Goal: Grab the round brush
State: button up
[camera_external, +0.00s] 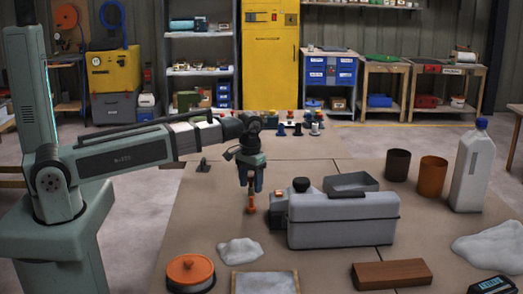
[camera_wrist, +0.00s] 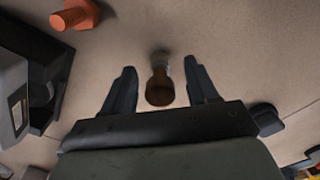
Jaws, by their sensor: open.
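The round brush (camera_wrist: 160,86) shows in the wrist view between my fingers, with a brown rounded end and a paler metal-like part beyond it. Space shows on both sides of it, so the fingers do not touch it there. In the external view the brush (camera_external: 251,203) stands roughly upright on the table, below and between the fingers, left of the grey toolbox. My gripper (camera_external: 250,188) is open and points down over it. It also shows in the wrist view (camera_wrist: 160,68), with its two dark fingers apart. The fingers hide the brush's upper part in the external view.
The grey toolbox (camera_external: 343,222) stands close on the right of my gripper. A white crumpled cloth (camera_external: 240,251) and an orange-lidded round tin (camera_external: 188,271) lie in front. An orange object (camera_wrist: 73,16) shows at the wrist view's upper left. The table left of the brush is clear.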

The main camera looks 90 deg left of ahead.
jog(key=shift+f, duration=0.1)
jog(key=shift+c, duration=0.3)
grip_shut()
